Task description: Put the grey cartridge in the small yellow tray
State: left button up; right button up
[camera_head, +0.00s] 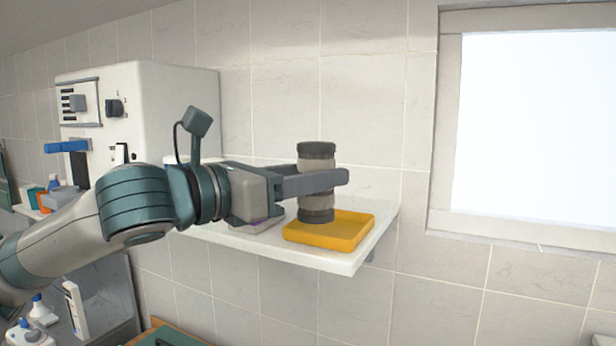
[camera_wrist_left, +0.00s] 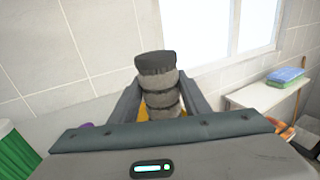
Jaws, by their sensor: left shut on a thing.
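The grey cartridge (camera_head: 317,207) is an upright cylinder with a dark top and a dark bottom band. My left gripper (camera_head: 325,180) is shut on it around its middle. The small yellow tray (camera_head: 350,229) lies on the white shelf, below the cartridge. The cartridge's lower end is over the tray's left back part; I cannot tell whether it touches the tray. In the left wrist view the cartridge (camera_wrist_left: 160,85) stands between the two fingers, and only a little of the yellow tray shows behind it. My right gripper is not in view.
The white shelf (camera_head: 345,262) ends just right of the tray. A purplish item (camera_head: 256,225) lies on it, partly behind my gripper. A white machine (camera_head: 170,105) stands at the left. In the wrist view, another shelf (camera_wrist_left: 265,95) holds folded blue and green cloths (camera_wrist_left: 286,75).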

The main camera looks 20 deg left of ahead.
pick_arm(q)
jog(key=shift+w+d+f+b, duration=0.25)
jog(key=shift+w+f+b, duration=0.35)
jog(key=shift+w+f, duration=0.5)
jog(key=shift+w+d+f+b, duration=0.2)
jog(key=shift+w+f+b, duration=0.5)
jog(key=shift+w, duration=0.6)
jog(key=shift+f, duration=0.15)
jog(key=o, duration=1.2)
jog(key=shift+s, duration=0.1)
